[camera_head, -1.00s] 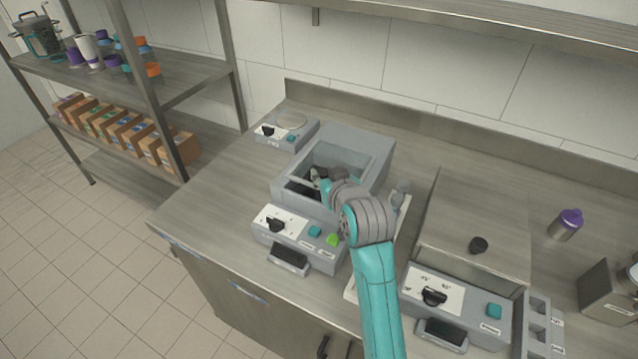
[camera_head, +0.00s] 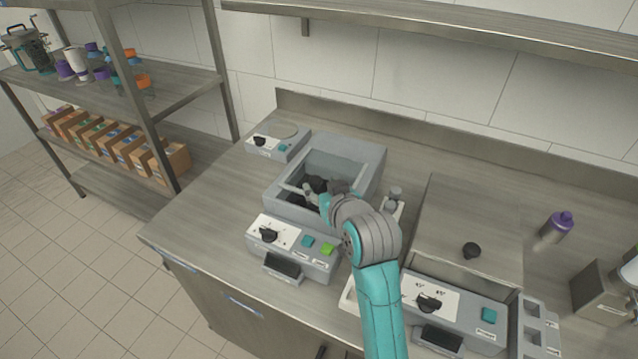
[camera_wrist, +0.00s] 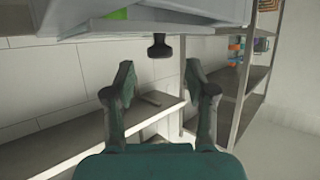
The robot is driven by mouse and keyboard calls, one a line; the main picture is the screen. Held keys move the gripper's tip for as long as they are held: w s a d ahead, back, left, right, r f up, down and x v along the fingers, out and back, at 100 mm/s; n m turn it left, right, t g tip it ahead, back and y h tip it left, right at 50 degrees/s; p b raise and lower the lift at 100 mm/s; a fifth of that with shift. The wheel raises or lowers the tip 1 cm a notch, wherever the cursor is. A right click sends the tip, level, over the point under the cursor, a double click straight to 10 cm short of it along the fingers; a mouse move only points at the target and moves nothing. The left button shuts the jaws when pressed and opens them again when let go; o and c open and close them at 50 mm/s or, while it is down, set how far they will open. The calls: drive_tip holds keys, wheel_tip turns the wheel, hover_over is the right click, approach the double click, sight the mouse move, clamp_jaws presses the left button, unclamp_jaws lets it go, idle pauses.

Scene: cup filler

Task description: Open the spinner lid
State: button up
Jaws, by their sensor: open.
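A grey box-shaped machine (camera_head: 353,147) with a recessed top stands mid-counter in the head view. I take it to be the spinner, but its label is unreadable. Dark shapes show in its recess; whether a clear lid covers it, I cannot tell. My gripper (camera_head: 318,188) is low over this recess, partly hidden by my wrist. In the wrist view my gripper (camera_wrist: 159,76) is open and empty, its two dark fingers apart. A small black knob (camera_wrist: 159,45), perhaps the lid handle, shows between and beyond the fingertips, apart from them, against a grey body (camera_wrist: 190,12).
The spinner's front panel (camera_head: 290,245) has a dial and buttons. A small dial unit (camera_head: 262,146) stands behind left. To the right are a machine with a black-knobbed flat top (camera_head: 450,220), a purple-capped bottle (camera_head: 557,228) and a grey rack (camera_head: 530,312). A shelf overhangs the back.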

drive_tip(key=v, duration=0.8)
drive_tip(key=shift+s, duration=0.2)
drive_tip(key=shift+d+r, duration=0.1)
drive_tip(key=shift+r, duration=0.05)
